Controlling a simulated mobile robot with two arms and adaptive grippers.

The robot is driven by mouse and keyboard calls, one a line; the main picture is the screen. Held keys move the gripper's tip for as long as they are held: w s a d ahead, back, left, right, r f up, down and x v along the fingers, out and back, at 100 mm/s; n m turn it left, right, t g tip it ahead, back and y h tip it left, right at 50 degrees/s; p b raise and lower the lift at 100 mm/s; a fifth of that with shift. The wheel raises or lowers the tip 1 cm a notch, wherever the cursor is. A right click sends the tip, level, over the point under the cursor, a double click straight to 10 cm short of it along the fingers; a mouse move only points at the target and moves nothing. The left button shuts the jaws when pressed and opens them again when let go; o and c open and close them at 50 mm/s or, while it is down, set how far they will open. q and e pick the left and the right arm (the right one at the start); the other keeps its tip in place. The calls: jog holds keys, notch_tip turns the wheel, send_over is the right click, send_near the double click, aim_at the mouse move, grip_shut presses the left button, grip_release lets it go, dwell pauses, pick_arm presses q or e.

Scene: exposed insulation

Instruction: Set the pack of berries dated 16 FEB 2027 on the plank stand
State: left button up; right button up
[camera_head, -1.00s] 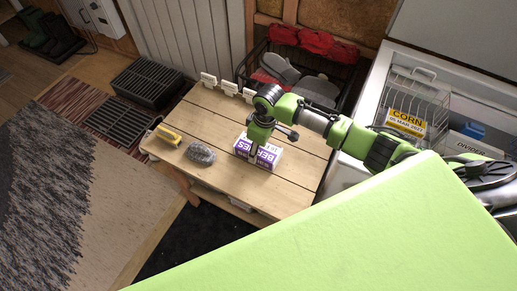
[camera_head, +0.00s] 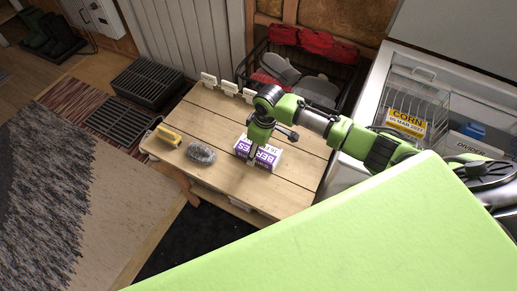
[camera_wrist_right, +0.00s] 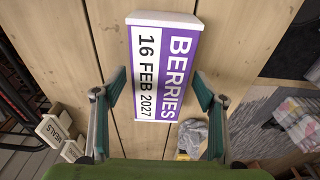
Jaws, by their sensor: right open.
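The pack of berries (camera_head: 268,155) is a white and purple box lying on the plank stand (camera_head: 300,190), a low table of light wooden planks. In the right wrist view the pack (camera_wrist_right: 160,65) reads BERRIES, 16 FEB 2027. My left gripper is not in view.
On the stand are a grey bundle (camera_head: 201,153) and a yellow-handled brush (camera_head: 168,134). Small white label signs (camera_head: 229,88) line its back edge. At the right is an open white freezer with a corn pack (camera_head: 405,123) in a wire basket.

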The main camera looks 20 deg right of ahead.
aim_at(263, 151)
notch_tip(263, 151, up, 12)
jog(key=s, duration=0.1)
jog(key=shift+d+f+p, duration=0.2)
jog(key=shift+d+p, duration=0.1)
jog(key=shift+d, duration=0.15)
jog(key=shift+s+f, duration=0.1)
